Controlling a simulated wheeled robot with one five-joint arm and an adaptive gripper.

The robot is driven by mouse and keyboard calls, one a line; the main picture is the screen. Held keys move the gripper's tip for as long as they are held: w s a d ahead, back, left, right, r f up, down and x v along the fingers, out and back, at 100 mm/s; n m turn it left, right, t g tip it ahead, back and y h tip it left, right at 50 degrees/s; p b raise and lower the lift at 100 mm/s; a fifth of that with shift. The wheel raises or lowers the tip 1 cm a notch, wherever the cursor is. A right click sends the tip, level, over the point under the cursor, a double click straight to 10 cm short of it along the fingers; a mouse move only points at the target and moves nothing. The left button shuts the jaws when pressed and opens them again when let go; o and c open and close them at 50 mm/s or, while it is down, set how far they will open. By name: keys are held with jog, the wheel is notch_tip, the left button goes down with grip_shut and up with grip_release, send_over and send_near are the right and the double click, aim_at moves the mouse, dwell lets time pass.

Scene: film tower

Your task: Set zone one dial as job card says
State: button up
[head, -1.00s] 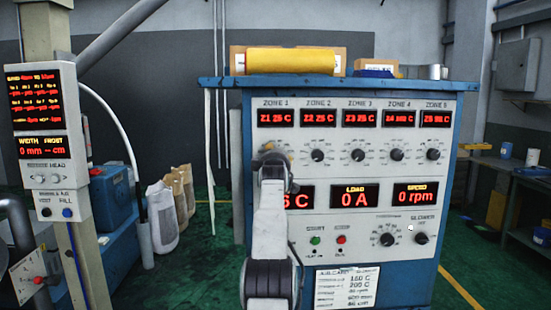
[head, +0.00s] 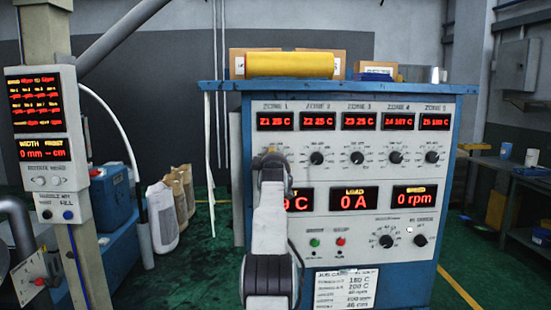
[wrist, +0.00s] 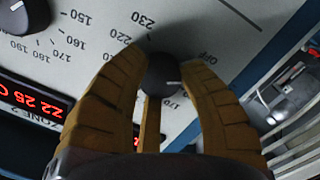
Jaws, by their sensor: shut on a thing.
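The zone 1 dial (wrist: 161,75) is a round black knob with a white mark, seen upside down in the wrist view. My gripper (wrist: 170,85) has its brown fingers shut around it. The mark points to the right side of that picture, on the side where OFF is printed; the exact setting is hard to tell. In the head view my gripper (head: 271,160) hides this dial. The zone 1 display (head: 275,123) above it reads about Z1 25 C.
The zone 2 dial (head: 317,158) and other zone dials stand in a row to the right. My arm covers part of a lower display. A yellow roll (head: 290,65) lies on the cabinet top. A post with a control box (head: 43,140) stands at left.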

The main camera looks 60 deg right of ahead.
jog(key=shift+r+m+p, duration=0.25)
jog(key=shift+m+p, duration=1.1)
jog(key=shift+m, duration=0.15)
jog(key=shift+w, duration=0.1)
jog(key=o, duration=1.2)
jog(key=shift+f, duration=0.2)
jog(key=shift+a, duration=0.1)
jog(key=v, duration=1.1)
jog(key=shift+s+a, duration=0.25)
jog(key=shift+a, duration=0.1)
jog(key=shift+r, duration=0.1)
